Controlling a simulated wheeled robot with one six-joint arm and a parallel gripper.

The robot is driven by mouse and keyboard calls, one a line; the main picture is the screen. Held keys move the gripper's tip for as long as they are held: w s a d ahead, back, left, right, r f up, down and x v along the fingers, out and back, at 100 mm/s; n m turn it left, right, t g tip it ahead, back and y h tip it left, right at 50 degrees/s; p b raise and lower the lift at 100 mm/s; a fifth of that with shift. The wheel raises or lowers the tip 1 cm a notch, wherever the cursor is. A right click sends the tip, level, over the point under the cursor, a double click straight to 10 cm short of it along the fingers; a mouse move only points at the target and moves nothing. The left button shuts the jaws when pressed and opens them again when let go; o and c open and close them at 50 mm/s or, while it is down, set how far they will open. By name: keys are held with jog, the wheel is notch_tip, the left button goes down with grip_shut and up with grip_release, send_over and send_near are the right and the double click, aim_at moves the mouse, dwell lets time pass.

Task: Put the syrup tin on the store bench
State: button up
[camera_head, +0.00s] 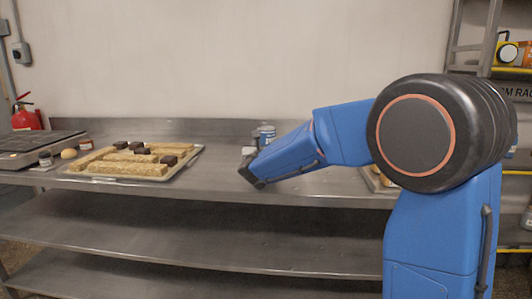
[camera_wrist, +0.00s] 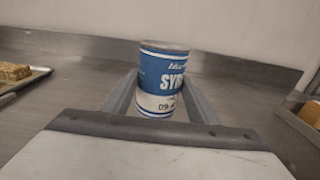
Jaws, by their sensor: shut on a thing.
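The syrup tin (camera_wrist: 165,72) is blue and white with "SYR" lettering. In the wrist view it is upright between the two fingers of my gripper (camera_wrist: 160,84), which is shut on it. Its lower edge is close to my palm, and I cannot tell whether it touches the steel bench top. In the head view the tin (camera_head: 267,133) shows small above my blue forearm, near the bench's back wall. My fingers are mostly hidden there. The steel bench (camera_head: 225,178) runs across the head view, with shelves below; I cannot tell if it is the store bench.
A tray (camera_head: 190,163) of pastry bars and dark blocks lies left of my arm. A dark flat appliance (camera_head: 40,142), small jars and a round bun are farther left. Another tray (camera_head: 372,180) is partly hidden behind my arm. Bare bench lies between the trays. A rack (camera_head: 480,48) stands right.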

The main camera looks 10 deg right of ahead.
jog(key=shift+f, duration=1.45)
jog(key=shift+f, duration=0.1)
jog(key=o, duration=1.5)
jog(key=shift+f, duration=0.1)
